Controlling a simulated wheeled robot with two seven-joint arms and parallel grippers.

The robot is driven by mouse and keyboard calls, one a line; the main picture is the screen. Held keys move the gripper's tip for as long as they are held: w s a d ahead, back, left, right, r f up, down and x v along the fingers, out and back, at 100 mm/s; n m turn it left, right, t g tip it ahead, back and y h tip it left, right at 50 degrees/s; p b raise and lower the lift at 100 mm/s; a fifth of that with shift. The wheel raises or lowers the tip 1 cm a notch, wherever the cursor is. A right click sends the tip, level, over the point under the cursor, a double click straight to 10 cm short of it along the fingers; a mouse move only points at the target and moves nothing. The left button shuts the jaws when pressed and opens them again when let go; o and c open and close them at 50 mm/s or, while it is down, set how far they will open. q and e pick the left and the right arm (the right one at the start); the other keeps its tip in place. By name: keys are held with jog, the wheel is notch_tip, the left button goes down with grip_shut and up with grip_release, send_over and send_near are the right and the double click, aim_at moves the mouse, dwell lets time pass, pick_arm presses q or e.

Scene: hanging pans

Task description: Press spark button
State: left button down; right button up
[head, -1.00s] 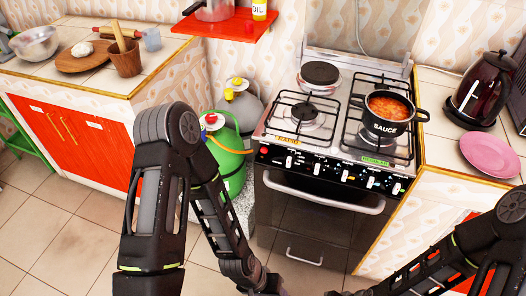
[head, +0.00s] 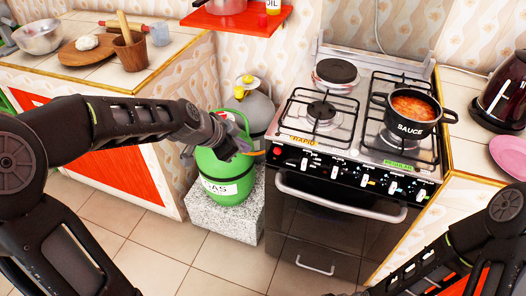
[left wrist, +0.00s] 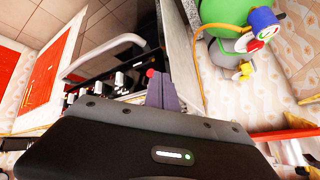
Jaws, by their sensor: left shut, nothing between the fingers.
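The stove (head: 330,165) has a front control panel with several white knobs. A small red button (head: 275,153), which looks like the spark button, is at the panel's left end. My left gripper (head: 258,153) is shut and empty, just left of the button in the head view. In the left wrist view, the shut fingers (left wrist: 161,92) point toward the panel, and the red button (left wrist: 150,73) shows beside their tips. I cannot tell whether they touch. My right arm shows at the lower right of the head view, but its gripper is out of view.
A green gas cylinder (head: 228,187) stands left of the stove, behind my left gripper, with a grey one (head: 251,105) farther back. A pot of sauce (head: 411,110) is on the right burner. The oven handle (head: 340,199) sticks out below the panel.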

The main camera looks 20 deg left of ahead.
pick_arm(q)
jog(key=m, duration=0.2)
jog(key=s+d+r+m+g+h, duration=0.1)
jog(key=m, duration=0.2)
jog(key=s+d+m, duration=0.1)
jog(key=m, duration=0.2)
jog(key=shift+s+r+g, duration=0.15)
jog(key=shift+s+g, duration=0.1)
jog(key=shift+g, duration=0.15)
jog(key=p, duration=0.4)
send_near(271, 152)
jog(key=d+f, duration=0.2)
jog(key=w+d+f, duration=0.1)
jog(key=d+f, duration=0.1)
jog(key=shift+d+f, duration=0.25)
jog(key=shift+d, duration=0.1)
jog(key=shift+b, duration=0.3)
